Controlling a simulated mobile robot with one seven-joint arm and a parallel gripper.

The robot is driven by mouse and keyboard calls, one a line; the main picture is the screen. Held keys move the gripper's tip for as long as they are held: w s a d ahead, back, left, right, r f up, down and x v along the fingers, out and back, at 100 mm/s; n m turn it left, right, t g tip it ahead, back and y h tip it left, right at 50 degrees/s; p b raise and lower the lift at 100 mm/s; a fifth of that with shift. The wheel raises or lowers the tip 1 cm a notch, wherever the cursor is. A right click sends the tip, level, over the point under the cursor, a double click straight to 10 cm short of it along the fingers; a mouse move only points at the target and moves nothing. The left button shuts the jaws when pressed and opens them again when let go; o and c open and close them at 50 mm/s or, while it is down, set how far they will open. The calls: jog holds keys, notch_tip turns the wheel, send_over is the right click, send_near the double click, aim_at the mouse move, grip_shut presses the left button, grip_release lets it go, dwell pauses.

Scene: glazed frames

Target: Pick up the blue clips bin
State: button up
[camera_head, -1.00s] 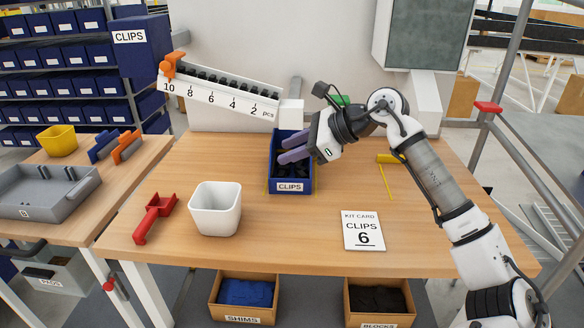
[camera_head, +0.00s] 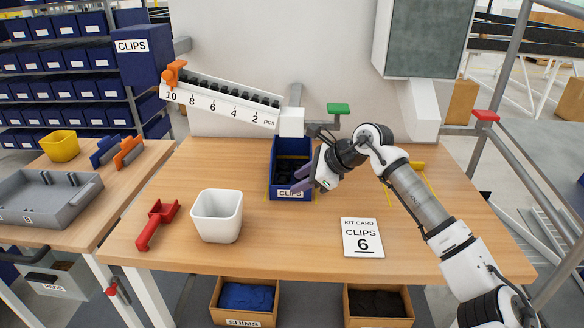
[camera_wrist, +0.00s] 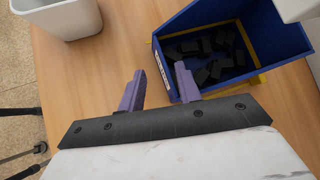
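The blue clips bin (camera_head: 278,178) stands on the workbench with black clips inside and a CLIPS label on its near wall. It also shows in the wrist view (camera_wrist: 290,35), at upper right. My gripper (camera_head: 298,180) is at the bin's near right corner. In the wrist view, the two purple fingers (camera_wrist: 159,88) are apart with bare wood between them. The right finger overlaps the bin's labelled wall in that view; the left finger is outside, over the table. I cannot tell whether either finger touches the bin. My gripper hides part of its near right side.
A white cup (camera_head: 216,218), a red scoop (camera_head: 157,222) and a KIT CARD for 6 clips (camera_head: 362,238) lie on the bench (camera_head: 290,240). A numbered clip rail (camera_head: 220,104) is behind. A larger blue CLIPS box (camera_head: 150,62) is upper left. The bench front is mostly clear.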

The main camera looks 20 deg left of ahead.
jog(key=p+x, duration=0.1)
jog(key=x, duration=0.3)
jog(key=shift+w+a, duration=0.15)
jog(key=shift+a, duration=0.05)
grip_shut()
jog(key=shift+r, duration=0.1)
